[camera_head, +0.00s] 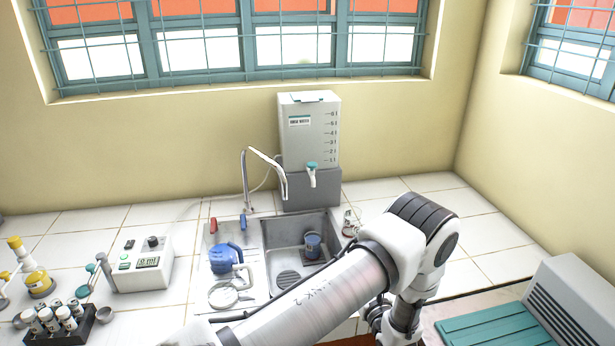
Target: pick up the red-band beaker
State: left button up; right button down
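A small vessel with a blue band (313,246) stands in the sink (288,226). One of my arms crosses the lower middle of the view, bends at the right of the sink and points down towards the bottom edge. The fingertips of that arm do not show clearly, and the other arm is out of view. My arm hides part of the counter in front of the sink.
A water tank (309,140) and a tap (266,170) stand behind the sink. A blue flask-like item (225,258), a meter box (143,264), a yellow-capped bottle (36,272) and a vial rack (62,331) are at left. A grey box (570,300) is at right.

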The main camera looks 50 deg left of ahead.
aim_at(313, 240)
jog(key=i+j, duration=0.1)
jog(key=j, duration=0.3)
jog(key=i+j, duration=0.1)
jog(key=j, duration=0.25)
jog(key=i+j, duration=0.1)
jog(key=j, duration=0.3)
jog(key=i+j, duration=0.1)
jog(key=j, duration=0.25)
